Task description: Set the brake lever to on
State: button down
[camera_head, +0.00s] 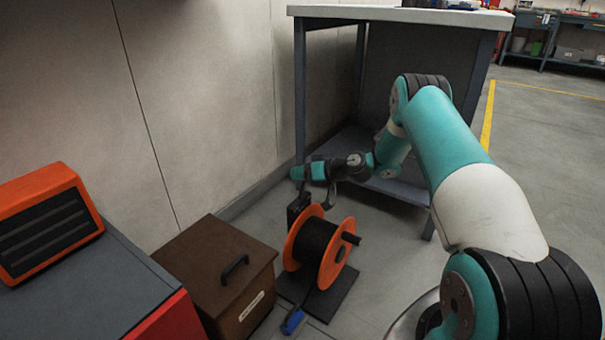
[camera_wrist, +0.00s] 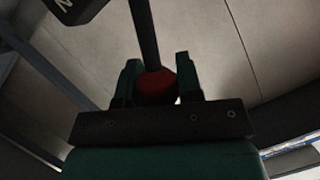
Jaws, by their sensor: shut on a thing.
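In the wrist view, the brake lever is a black rod (camera_wrist: 143,30) ending in a dark red knob (camera_wrist: 155,86). My gripper (camera_wrist: 157,78) has its two teal fingers on either side of the knob and is shut on it. In the head view, my gripper (camera_head: 299,173) is just above a small black housing (camera_head: 298,207) beside the cable reel (camera_head: 318,252), which has orange flanges and black winding. The lever cannot be made out clearly there. A dark block with a partly cut-off white letter (camera_wrist: 68,9) shows at the wrist view's upper left.
A brown lidded box (camera_head: 222,270) stands left of the reel, with an orange-fronted unit (camera_head: 45,225) on a grey cabinet farther left. A workbench (camera_head: 400,14) stands behind my arm, close to the wall. A blue-handled item (camera_head: 292,320) lies in front of the reel. Open floor is at the right.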

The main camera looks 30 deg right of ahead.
jog(key=c, duration=0.8)
grip_release()
jog(key=p+v, duration=0.6)
jog(key=v, duration=1.1)
jog(key=shift+s+d, duration=0.2)
